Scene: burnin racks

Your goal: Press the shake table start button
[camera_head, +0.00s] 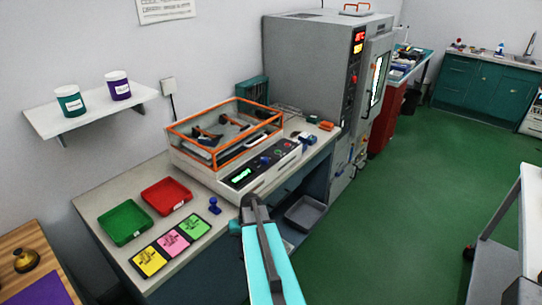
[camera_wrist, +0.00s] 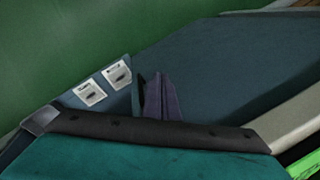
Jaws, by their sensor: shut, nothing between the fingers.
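The shake table (camera_head: 205,176) stands on the bench, a pale box with an orange-framed clear cover (camera_head: 225,130). Its sloped front panel has a lit green display (camera_head: 241,175), a blue knob (camera_head: 265,160) and small green and red buttons toward the right end. The button labels are too small to read. My gripper (camera_head: 254,203) is shut and empty, in front of and below the panel, near the bench's front edge and apart from the buttons. In the wrist view the dark fingers (camera_wrist: 157,98) show close together; neither panel nor button can be made out there.
Green (camera_head: 124,222) and red (camera_head: 166,195) trays, coloured cards (camera_head: 171,243) and a blue item (camera_head: 214,205) lie left on the bench. A tall grey chamber (camera_head: 310,70) stands right of the shake table. Green floor (camera_head: 420,170) is open to the right.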

